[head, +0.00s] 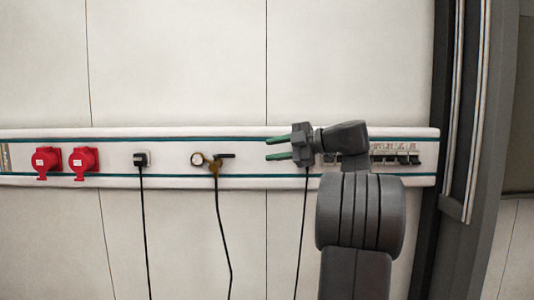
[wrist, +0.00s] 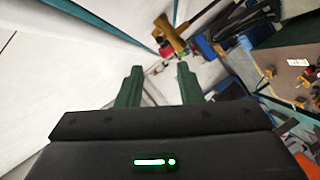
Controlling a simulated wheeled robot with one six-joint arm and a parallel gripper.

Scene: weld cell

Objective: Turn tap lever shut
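The tap (head: 214,169) is a small brass fitting on the white wall rail, with a black hose hanging below it. Its dark lever (head: 226,155) points right, roughly level along the rail. My gripper (head: 267,149) is to the right of the lever, apart from it, with its green fingers pointing left. The fingers are apart with nothing between them. In the wrist view my gripper (wrist: 159,76) also shows a gap between the fingers. A brass-coloured piece (wrist: 172,35) lies beyond the fingertips there; I cannot tell if it is the tap.
A round gauge (head: 197,159) sits just left of the tap. Two red sockets (head: 83,162) and a black plug (head: 141,159) are further left on the rail (head: 110,150). A row of dark switches (head: 402,160) is at the right end. A cable hangs below my gripper.

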